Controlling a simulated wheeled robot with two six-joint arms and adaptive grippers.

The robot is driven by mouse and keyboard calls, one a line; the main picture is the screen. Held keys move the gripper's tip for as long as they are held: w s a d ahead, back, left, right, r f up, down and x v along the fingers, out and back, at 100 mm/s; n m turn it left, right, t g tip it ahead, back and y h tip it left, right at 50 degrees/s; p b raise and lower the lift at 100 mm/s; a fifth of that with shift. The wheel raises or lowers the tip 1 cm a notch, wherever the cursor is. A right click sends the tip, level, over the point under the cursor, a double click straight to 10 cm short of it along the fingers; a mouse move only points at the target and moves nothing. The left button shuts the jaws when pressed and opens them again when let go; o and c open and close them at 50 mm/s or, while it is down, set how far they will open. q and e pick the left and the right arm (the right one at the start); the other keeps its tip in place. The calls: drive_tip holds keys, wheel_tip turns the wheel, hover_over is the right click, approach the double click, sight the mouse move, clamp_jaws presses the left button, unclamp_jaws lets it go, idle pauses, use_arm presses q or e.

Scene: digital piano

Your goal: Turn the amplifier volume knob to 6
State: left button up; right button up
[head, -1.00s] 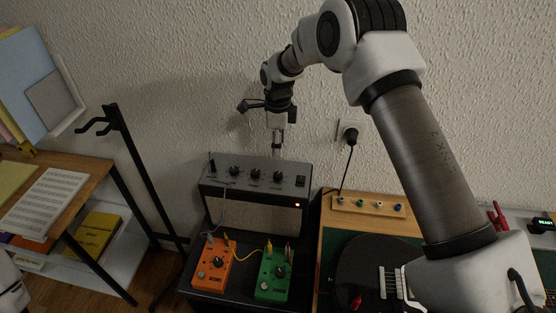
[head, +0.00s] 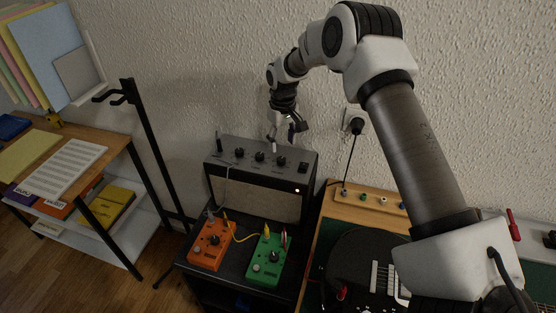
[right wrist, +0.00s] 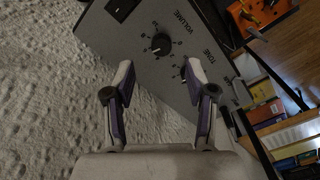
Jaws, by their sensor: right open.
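The amplifier (head: 255,190) is a dark box with a grey top panel. The volume knob (head: 281,161) is black and sits next to the switch at the panel's right end; the right wrist view shows this knob (right wrist: 160,44) beside the word VOLUME. My right gripper (head: 286,137) is open and empty, above and behind the panel, apart from the knob. In the right wrist view its fingertips (right wrist: 160,74) are spread, with the knob beyond them. The tone knob (right wrist: 184,72) is partly hidden by a finger. My left gripper is out of view.
An orange pedal (head: 210,246) and a green pedal (head: 266,262) stand in front of the amplifier, with cables. A black stand (head: 152,140) is on the left. The textured wall is close behind the amplifier. A wall plug (head: 355,124) is at right.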

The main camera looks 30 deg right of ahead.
sight(281, 159)
wheel_tip(281, 159, down, 6)
drive_tip(key=shift+w+a+r+p, duration=0.1)
drive_tip(key=shift+p, duration=0.5)
drive_tip(key=shift+f, duration=0.35)
drive_tip(key=shift+c, duration=1.4)
clamp_jaws()
drive_tip(key=shift+f, duration=0.15)
drive_tip(key=shift+n, duration=0.3)
drive_tip(key=shift+o, duration=1.4)
unclamp_jaws()
